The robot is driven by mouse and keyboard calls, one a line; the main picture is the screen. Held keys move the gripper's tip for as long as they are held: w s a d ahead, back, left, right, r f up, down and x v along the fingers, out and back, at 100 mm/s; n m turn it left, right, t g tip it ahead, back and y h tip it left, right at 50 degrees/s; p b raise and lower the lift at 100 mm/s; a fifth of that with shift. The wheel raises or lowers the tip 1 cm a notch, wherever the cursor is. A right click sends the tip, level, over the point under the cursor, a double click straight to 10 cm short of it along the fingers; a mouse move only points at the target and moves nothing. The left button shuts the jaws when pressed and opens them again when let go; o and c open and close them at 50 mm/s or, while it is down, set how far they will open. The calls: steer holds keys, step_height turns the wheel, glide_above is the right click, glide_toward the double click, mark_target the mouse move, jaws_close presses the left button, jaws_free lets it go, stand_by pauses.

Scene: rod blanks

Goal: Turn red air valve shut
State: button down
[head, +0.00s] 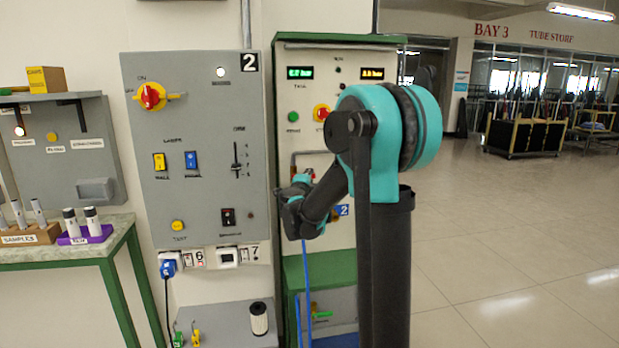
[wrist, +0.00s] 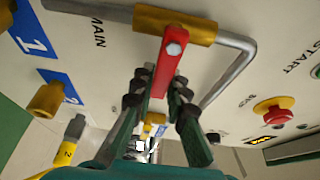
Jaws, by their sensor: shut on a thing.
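The red air valve lever (wrist: 170,62) sits on a brass valve body (wrist: 150,20) in a grey pipe labelled MAIN. In the wrist view the lever points away from the pipe, roughly crosswise to it. My gripper (wrist: 162,88) is shut on the lever, with one dark finger on each side of it. The lever's far end is partly hidden between the fingers. In the head view my gripper (head: 299,186) is at the front of the green-framed panel, and only a small bit of red shows there; my arm hides much of that area.
The green-framed panel (head: 350,60) carries a red stop button (wrist: 273,110) on a yellow base. Brass fittings (wrist: 45,100) stand by blue number plates. A grey panel (head: 190,110) is to the left. Open floor (head: 480,250) lies to the right.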

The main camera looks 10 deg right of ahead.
steer(key=c, duration=1.5)
jaws_free()
steer(key=v, duration=1.2)
steer(key=shift+d, duration=0.1)
